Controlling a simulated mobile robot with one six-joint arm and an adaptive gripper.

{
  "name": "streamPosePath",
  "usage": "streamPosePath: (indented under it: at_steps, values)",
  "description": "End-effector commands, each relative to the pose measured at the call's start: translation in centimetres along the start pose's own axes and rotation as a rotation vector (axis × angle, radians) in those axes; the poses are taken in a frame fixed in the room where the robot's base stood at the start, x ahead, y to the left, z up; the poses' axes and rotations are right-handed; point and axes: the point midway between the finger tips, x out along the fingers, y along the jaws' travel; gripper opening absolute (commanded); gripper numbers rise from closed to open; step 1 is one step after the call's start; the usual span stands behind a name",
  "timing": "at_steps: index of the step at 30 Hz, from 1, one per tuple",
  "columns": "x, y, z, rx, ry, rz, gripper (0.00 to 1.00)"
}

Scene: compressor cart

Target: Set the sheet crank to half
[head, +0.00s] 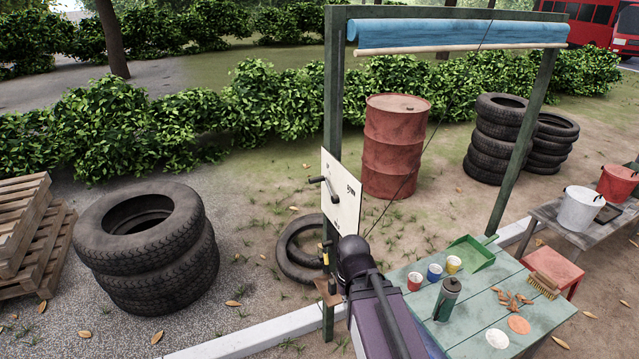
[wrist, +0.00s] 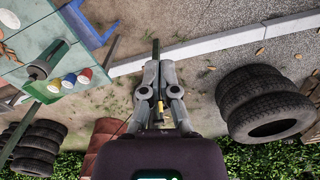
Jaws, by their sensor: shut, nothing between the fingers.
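The sheet crank (head: 329,188) is a dark handle on a white panel (head: 346,209) fixed to the left green post. Its arm slants down to the right from a knob at the panel's left side. Small dark marks show on the panel, too small to read. The blue sheet (head: 450,33) is rolled up at the top of the frame with a pale bar under it. My gripper (wrist: 158,64) is shut and empty in the wrist view. In the head view my dark wrist is below and right of the panel and hides the fingers. The crank cannot be made out in the wrist view.
A green table (head: 440,335) with cups, a bottle and a brush stands right of my arm. A small wooden ledge (head: 328,293) with a yellow-and-black item is on the left post. Stacked tyres (head: 150,255) stand left, a red barrel (head: 394,150) behind.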

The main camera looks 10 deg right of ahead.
Motion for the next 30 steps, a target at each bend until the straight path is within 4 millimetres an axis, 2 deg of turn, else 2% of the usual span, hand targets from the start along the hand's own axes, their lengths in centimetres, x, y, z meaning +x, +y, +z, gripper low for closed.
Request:
streamPosePath:
  at_steps: [5, 13, 22, 23, 28, 30]
  values:
    - [0.6, 0.0, 0.0, 0.0, 0.0, 0.0, 0.0]
    - [2.8, 0.0, 0.0, 0.0, 0.0, 0.0, 0.0]
    - [2.8, 0.0, 0.0, 0.0, 0.0, 0.0, 0.0]
    - [2.8, 0.0, 0.0, 0.0, 0.0, 0.0, 0.03]
    - [2.8, 0.0, 0.0, 0.0, 0.0, 0.0, 0.53]
    - [2.8, 0.0, 0.0, 0.0, 0.0, 0.0, 0.57]
